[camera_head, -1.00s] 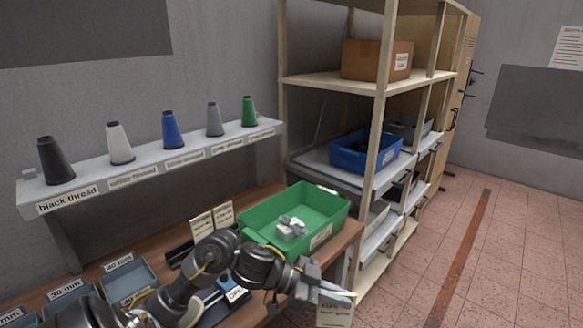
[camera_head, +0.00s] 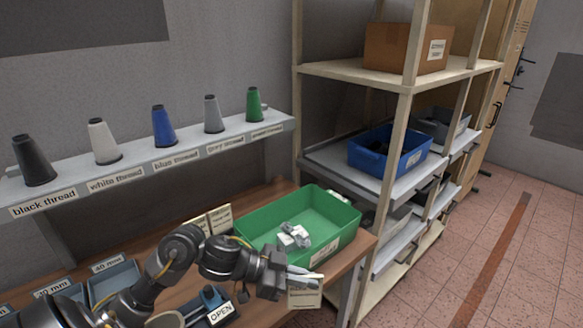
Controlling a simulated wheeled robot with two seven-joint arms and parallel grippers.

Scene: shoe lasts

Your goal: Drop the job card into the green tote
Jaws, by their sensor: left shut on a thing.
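The green tote (camera_head: 340,213) stands at the right end of the wooden bench, open at the top, with a few small grey and white items inside. My left gripper (camera_head: 297,279) is in front of the tote's near side, outside it. It is shut on the job card (camera_head: 305,298), a cream card with dark print that hangs below the fingers, beyond the bench's front edge. The card's top is partly hidden by the fingers. My right gripper is not in view.
Two cards stand upright (camera_head: 220,218) left of the tote. A device with an OPEN sign (camera_head: 221,313) and grey-blue bins (camera_head: 113,283) sit on the bench. A thread shelf (camera_head: 165,158) runs along the wall. A rack with a blue crate (camera_head: 390,160) stands right of the bench.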

